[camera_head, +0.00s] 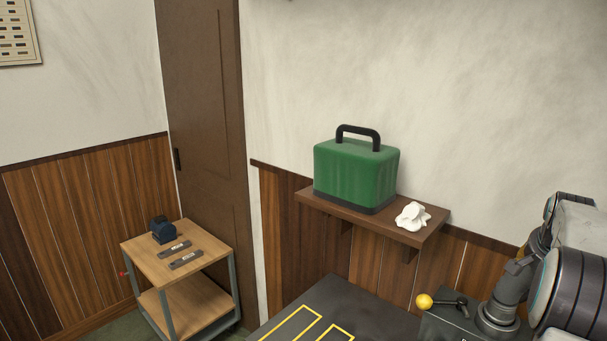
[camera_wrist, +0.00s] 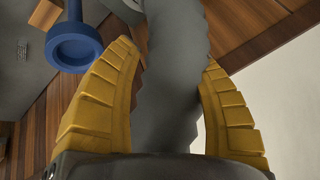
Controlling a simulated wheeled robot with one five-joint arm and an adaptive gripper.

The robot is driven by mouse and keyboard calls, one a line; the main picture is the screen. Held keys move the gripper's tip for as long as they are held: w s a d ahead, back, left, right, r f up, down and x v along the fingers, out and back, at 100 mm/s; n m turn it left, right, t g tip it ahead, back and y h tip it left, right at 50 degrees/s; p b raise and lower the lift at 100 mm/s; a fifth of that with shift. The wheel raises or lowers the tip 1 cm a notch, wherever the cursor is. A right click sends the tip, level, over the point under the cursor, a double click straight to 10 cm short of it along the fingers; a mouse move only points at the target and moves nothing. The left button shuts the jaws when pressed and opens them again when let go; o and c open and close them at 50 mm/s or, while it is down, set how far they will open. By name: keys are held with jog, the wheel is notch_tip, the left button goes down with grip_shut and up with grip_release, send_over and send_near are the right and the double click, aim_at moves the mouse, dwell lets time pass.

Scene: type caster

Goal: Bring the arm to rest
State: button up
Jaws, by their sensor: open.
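My gripper (camera_wrist: 168,55) shows in the wrist view as two yellow ribbed fingers, spread apart and open. A grey shape with wavy edges (camera_wrist: 168,90) fills the gap between them; I cannot tell whether it is near or far, and the fingers do not visibly close on it. In the head view no gripper fingers show. Grey and black jointed parts stand at the right edge, and I cannot tell for certain whether they are my arm.
A dark bench (camera_head: 345,300) with yellow outlines is in front. A yellow-knobbed lever (camera_head: 424,301) stands at its right. A wall shelf (camera_head: 430,235) bears a green case (camera_head: 355,175) and a crumpled white cloth (camera_head: 412,216). A wooden cart (camera_head: 150,262) stands left. A blue round part (camera_wrist: 73,47) is upper left in the wrist view.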

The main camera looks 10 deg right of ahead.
jog(key=s+a+f+n+g+y, duration=0.3)
jog(key=s+a+f+n+y, duration=0.15)
jog(key=s+a+f, duration=0.65)
jog(key=s+a+r+n+t, duration=0.1)
jog(key=s+a+r+n, duration=0.1)
jog(key=a, duration=0.8)
jog(key=s+a+r+n+t, duration=0.1)
jog(key=s+a+r+n, duration=0.2)
jog(key=a, duration=0.8)
jog(key=s+a+r+n+t, duration=0.1)
jog(key=s+a+r+n, duration=0.2)
jog(key=a, duration=0.7)
jog(key=shift+s+a+n, duration=0.15)
jog(key=shift+s+n, duration=0.25)
jog(key=shift+n, duration=0.75)
